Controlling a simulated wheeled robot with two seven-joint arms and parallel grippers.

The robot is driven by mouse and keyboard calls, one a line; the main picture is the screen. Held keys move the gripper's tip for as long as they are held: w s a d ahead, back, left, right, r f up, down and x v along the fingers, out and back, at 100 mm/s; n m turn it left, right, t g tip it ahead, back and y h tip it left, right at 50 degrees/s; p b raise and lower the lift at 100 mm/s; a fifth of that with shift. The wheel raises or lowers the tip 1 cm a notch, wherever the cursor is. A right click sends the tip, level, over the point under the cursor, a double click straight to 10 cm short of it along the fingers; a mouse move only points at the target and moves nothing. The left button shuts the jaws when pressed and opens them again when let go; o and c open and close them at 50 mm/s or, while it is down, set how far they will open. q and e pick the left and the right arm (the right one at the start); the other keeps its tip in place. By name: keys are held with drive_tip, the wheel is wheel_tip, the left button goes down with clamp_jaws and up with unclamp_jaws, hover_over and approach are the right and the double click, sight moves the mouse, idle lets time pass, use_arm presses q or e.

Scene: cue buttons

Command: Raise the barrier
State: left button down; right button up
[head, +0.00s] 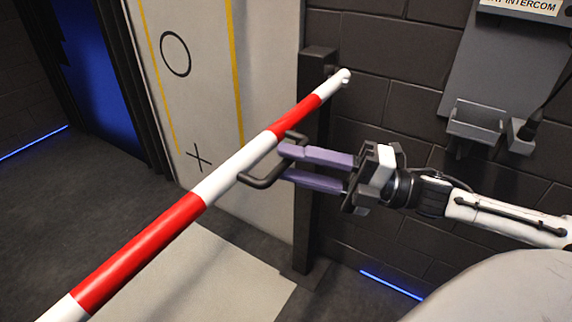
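The barrier is a red and white striped pole (235,170) that slants from the lower left up to a dark post (316,110) at the wall. A dark U-shaped handle (262,182) sticks out from its right side. My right gripper (282,163) comes in from the right with its purple fingers at this handle, one above and one below its bar. A narrow gap shows between the fingers. Whether they press on the bar is hard to tell. My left gripper is not in view.
A pale panel with a circle and a cross (190,80) stands behind the pole. A blue door (100,80) is at the left. A grey intercom box with a small tray (476,125) is on the brick wall at the right. The dark floor at the left is clear.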

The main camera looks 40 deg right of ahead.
drive_tip(key=shift+x, duration=0.8)
clamp_jaws()
